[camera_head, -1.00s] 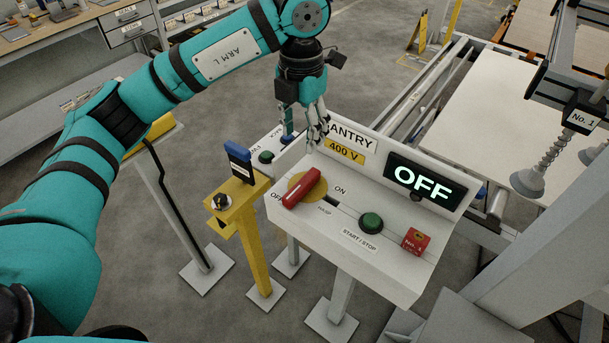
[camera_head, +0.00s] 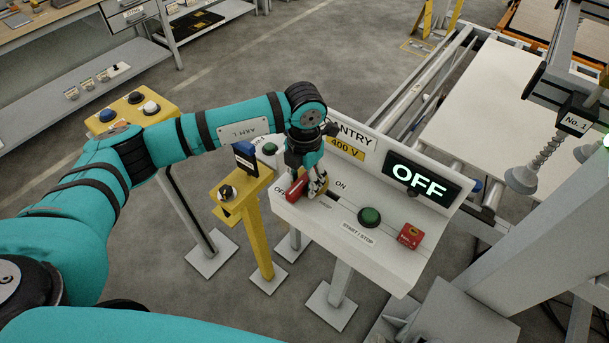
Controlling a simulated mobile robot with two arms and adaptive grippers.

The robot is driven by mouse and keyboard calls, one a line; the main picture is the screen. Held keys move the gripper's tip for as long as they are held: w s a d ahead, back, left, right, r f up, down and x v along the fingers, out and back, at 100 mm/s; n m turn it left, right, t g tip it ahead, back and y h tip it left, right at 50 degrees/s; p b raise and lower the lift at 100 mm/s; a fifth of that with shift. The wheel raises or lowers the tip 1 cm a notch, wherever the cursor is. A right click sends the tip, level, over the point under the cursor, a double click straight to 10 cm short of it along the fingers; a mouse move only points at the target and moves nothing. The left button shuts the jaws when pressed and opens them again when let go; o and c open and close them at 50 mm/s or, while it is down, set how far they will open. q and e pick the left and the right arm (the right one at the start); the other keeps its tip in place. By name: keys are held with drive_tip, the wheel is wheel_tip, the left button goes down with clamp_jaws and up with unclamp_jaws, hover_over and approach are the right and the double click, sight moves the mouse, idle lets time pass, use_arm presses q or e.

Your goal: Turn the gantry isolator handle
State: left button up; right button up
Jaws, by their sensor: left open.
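The red isolator handle (camera_head: 296,188) sits on the sloped white gantry panel (camera_head: 385,258), at its left end. It lies slanted, with its lower end near the OFF label. My left gripper (camera_head: 313,190) is open and right at the handle, its fingers pointing down over the handle's upper end. I cannot tell whether the fingers touch it. The gripper hides part of the handle and its yellow disc. The display (camera_head: 421,180) reads OFF. My right gripper is not in view.
A green start/stop button (camera_head: 369,216) and a red box (camera_head: 410,236) stand right of the handle. A yellow post (camera_head: 255,235) with a black knob (camera_head: 227,192) stands close on the left. A suction cup (camera_head: 520,180) hangs at the right.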

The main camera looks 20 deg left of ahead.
use_arm(q)
drive_tip(key=shift+s, duration=0.1)
drive_tip(key=shift+c, duration=1.4)
clamp_jaws()
